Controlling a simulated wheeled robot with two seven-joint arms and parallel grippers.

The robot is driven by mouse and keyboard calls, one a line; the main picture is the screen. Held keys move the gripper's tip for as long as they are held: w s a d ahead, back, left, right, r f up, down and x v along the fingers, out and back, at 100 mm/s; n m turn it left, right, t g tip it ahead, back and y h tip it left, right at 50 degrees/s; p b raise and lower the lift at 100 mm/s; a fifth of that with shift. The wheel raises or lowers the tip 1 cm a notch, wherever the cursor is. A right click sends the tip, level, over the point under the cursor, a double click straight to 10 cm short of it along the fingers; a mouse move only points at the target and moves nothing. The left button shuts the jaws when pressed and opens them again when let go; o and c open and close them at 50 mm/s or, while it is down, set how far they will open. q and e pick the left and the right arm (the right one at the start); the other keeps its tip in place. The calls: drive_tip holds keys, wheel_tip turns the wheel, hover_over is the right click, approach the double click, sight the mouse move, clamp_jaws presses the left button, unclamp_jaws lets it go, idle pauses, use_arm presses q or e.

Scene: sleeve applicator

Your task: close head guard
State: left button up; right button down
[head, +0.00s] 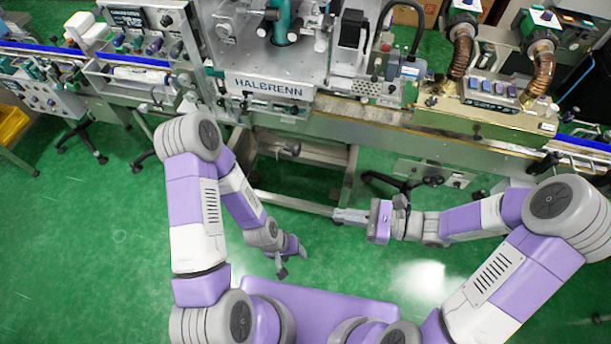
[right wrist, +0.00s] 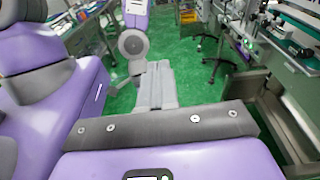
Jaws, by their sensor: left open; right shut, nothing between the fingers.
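The HALBRENN machine (head: 270,88) stands at the top centre of the head view, with a grey metal head and a teal cylinder (head: 287,22) in its middle. I cannot clearly tell the head guard from the other panels there, nor whether it is open. My left gripper (head: 291,259) is open and empty, low over the green floor in front of the machine. My right gripper (head: 340,215) is shut and empty, in front of the machine's lower frame and apart from it. In the right wrist view its closed fingers (right wrist: 156,86) point over the floor.
A conveyor (head: 470,146) runs across the front of the machine. A gold-brown unit with ribbed hoses (head: 541,72) stands at the right. Control panels (head: 150,45) stand at the left. Black-legged stool bases (head: 88,150) stand below the line. Green floor in front is open.

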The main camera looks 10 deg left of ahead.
wheel_tip(320, 180, up, 4)
drive_tip(key=w+m+t+y, duration=0.1)
drive_tip(key=w+m+t, duration=0.1)
drive_tip(key=w+a+p, duration=0.2)
drive_tip(key=a, duration=1.1)
drive_tip(key=shift+w+r, duration=0.1)
